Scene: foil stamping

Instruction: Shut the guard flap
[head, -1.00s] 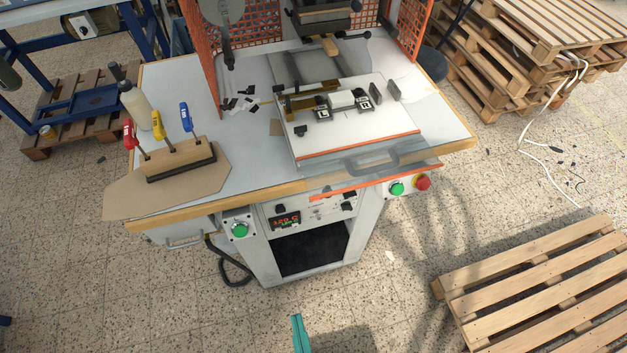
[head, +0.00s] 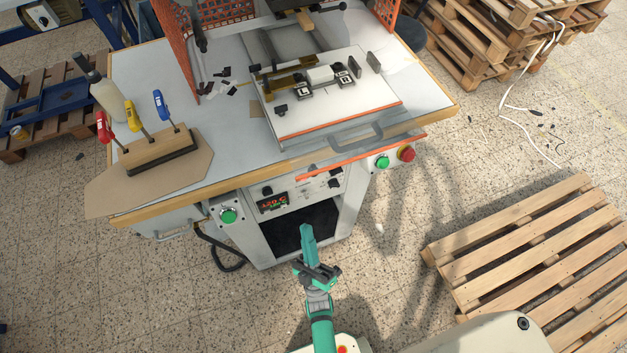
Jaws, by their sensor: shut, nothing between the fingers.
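The guard flap (head: 352,150) appears to be a clear panel with an orange front edge and a grey handle (head: 358,137). My teal gripper (head: 307,232) is shut and empty. It appears in front of the dark opening under the table, below the flap in the picture, and apart from it.
Green buttons (head: 228,215) and a red button (head: 407,154) sit on the machine front. A wooden rack of coloured-handled tools (head: 158,152) stands on the table's left. A pallet (head: 520,255) lies on the floor at right, with stacked pallets (head: 480,35) behind.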

